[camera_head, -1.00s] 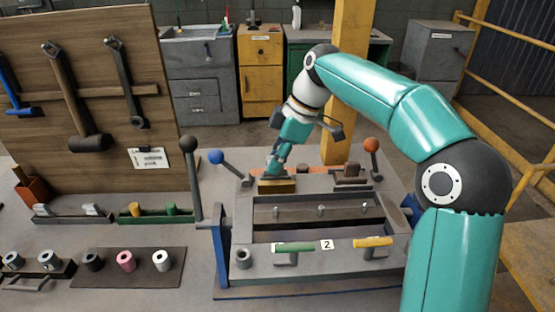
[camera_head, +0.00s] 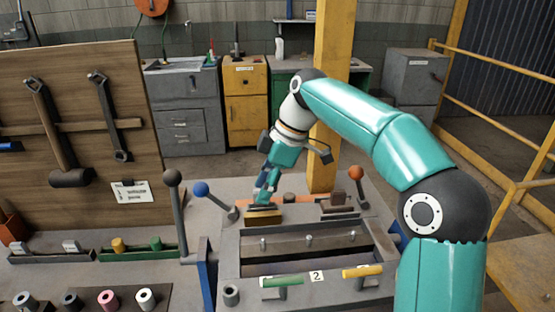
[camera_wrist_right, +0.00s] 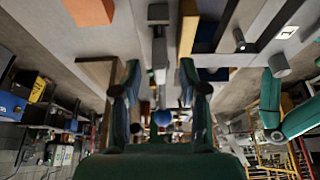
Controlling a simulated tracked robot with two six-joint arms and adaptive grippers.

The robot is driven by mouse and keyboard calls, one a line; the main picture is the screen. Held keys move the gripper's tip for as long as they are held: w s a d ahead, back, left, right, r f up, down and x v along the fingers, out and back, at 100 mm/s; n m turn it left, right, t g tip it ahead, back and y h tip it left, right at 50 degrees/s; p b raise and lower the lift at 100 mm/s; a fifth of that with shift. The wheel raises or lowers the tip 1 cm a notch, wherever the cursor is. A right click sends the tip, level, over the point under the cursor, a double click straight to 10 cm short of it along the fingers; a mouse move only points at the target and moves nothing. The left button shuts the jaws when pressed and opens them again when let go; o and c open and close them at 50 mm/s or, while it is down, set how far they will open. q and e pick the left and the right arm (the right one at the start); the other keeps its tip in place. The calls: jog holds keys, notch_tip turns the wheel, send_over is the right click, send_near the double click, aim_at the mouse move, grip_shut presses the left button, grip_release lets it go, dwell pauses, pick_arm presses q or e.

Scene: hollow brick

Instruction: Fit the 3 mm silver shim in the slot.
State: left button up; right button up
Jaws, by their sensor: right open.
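The bench fixture has a long rectangular slot (camera_head: 300,264) with several small silver studs above it. My right gripper (camera_head: 266,198) points down behind the fixture, just above a brass-coloured block (camera_head: 263,218). In the right wrist view its two fingers (camera_wrist_right: 160,88) are apart with nothing visibly held between them. Two small silver pieces, one on the left (camera_head: 20,247) and one beside it (camera_head: 72,246), sit in a dark rack at the left. I cannot tell whether either is the 3 mm silver shim. My left gripper is out of view.
A blue-knobbed lever (camera_head: 202,189), a black-knobbed lever (camera_head: 172,177) and a red-knobbed lever (camera_head: 357,173) stand around the fixture. A green handle (camera_head: 283,281) and yellow handle (camera_head: 362,271) are at its front. A yellow post (camera_head: 331,120) rises behind. Spools (camera_head: 107,298) stand front left.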

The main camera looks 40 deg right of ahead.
jog(key=v, duration=1)
jog(key=shift+s+f, duration=0.1)
dwell(0.3)
